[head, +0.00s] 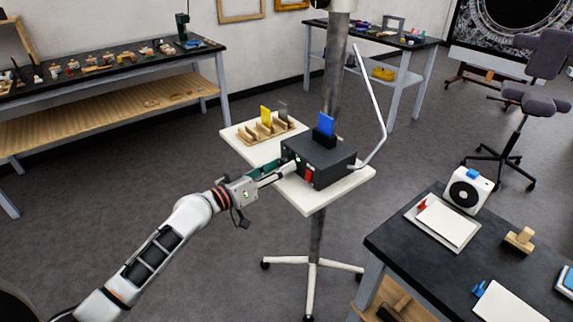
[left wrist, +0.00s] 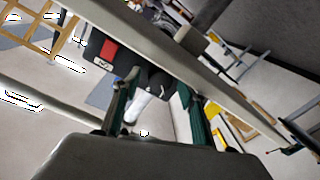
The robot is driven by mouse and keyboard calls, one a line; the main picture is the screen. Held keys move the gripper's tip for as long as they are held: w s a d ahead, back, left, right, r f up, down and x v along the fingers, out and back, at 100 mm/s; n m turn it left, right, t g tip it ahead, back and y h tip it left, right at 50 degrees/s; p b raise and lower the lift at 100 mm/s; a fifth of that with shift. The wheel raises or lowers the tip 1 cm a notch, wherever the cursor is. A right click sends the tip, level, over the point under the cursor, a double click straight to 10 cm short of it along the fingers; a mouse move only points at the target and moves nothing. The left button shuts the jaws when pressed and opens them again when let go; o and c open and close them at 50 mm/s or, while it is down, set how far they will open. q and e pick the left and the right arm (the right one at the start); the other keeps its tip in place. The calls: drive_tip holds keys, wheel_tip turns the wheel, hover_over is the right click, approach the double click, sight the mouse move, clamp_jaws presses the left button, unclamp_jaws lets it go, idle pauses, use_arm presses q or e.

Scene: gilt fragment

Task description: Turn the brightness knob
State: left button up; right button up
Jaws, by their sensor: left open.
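A dark control box (head: 318,160) sits on a small white stand top (head: 325,197), with a red switch (head: 308,176) on its front face. The red switch also shows in the left wrist view (left wrist: 109,49). My left gripper (head: 284,168) is at the left part of that front face, its fingers pointing at the box. In the left wrist view its two green fingers (left wrist: 159,85) stand apart, open, with dark box surface beyond their tips. The brightness knob cannot be made out clearly; the fingers hide that area. I cannot tell whether they touch it. My right gripper is not in view.
A blue plate (head: 326,124) stands on the box. A thin white lamp arm (head: 371,95) rises at its right. A wooden rack (head: 262,131) with upright plates stands behind left. A dark workbench (head: 405,238) is at the right front. Open floor surrounds the stand.

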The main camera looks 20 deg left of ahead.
use_arm(q)
drive_tip(key=shift+w+d, duration=0.1)
drive_tip(key=shift+w, duration=0.05)
drive_tip(key=c, duration=1.1)
